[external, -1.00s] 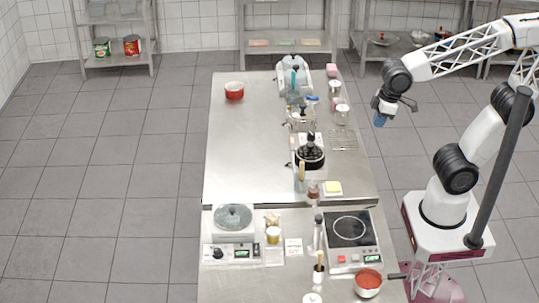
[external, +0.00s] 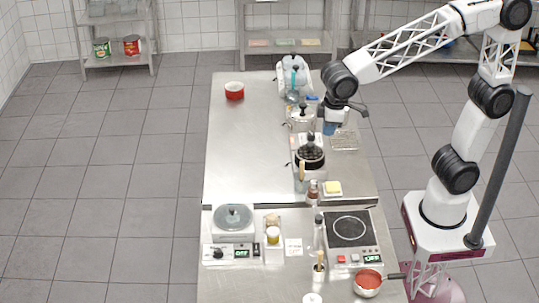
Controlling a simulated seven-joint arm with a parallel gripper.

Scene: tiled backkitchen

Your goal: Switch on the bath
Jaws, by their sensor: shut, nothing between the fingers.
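A unit that looks like the bath (external: 234,222) stands at the front left of the steel bench, with a round grey lid on top. Its front panel carries a black knob (external: 219,254) and a small green-lit display (external: 241,253) that seems to read OFF. My gripper (external: 329,128) has blue fingertips pointing down over the right side of the bench, well behind and to the right of this unit. It is shut and empty, and touches nothing that I can make out.
A hot plate (external: 350,229) with a red button and a red-filled pan (external: 368,282) stand at front right. A black-topped pot (external: 310,156), bottles and a glass-and-steel apparatus (external: 297,80) line the bench. A red bowl (external: 234,91) sits back left; the bench's left half is clear.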

